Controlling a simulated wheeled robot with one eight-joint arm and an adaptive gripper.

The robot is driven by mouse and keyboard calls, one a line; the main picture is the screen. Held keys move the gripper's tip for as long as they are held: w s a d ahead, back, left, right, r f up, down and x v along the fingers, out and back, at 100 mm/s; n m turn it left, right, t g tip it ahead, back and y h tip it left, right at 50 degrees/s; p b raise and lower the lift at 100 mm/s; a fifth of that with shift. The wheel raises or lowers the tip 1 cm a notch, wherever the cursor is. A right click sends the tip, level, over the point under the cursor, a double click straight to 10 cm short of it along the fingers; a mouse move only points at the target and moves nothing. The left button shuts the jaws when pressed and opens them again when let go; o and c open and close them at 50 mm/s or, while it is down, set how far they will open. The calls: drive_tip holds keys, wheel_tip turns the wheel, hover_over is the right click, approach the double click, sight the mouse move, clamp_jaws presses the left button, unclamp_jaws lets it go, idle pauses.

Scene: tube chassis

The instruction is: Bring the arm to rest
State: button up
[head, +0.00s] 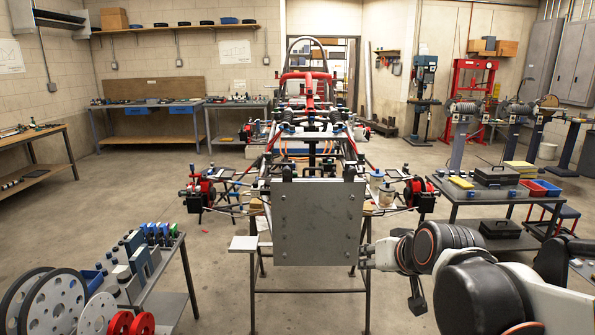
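My arm reaches in from the lower right, with its large dark links closest to the camera. Its far end, with my gripper (379,254), is beside the lower right edge of a grey metal plate (318,225) at the front of the tube chassis (312,150). The fingers are too small and too overlapped by the wrist to tell whether they are open or shut, or whether they touch the plate. A dark part of my arm hangs below the wrist. No held object can be made out.
A cart (170,290) with wheels, discs and small blocks stands at the lower left. A dark table (465,193) with a black case, bins and boxes stands at the right, near my arm. Chassis stand legs (367,300) are close to my gripper. Open floor lies at the left.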

drive_tip(key=s+d+f+g, duration=0.1)
drive_tip(key=s+f, duration=0.1)
drive_tip(key=s, duration=0.7)
drive_tip(key=s+d+f+g+h, duration=0.1)
drive_tip(key=s+d+f, duration=0.1)
drive_tip(key=s, duration=0.7)
drive_tip(key=shift+s+f+g+h, duration=0.3)
drive_tip(key=shift+s+f, duration=0.05)
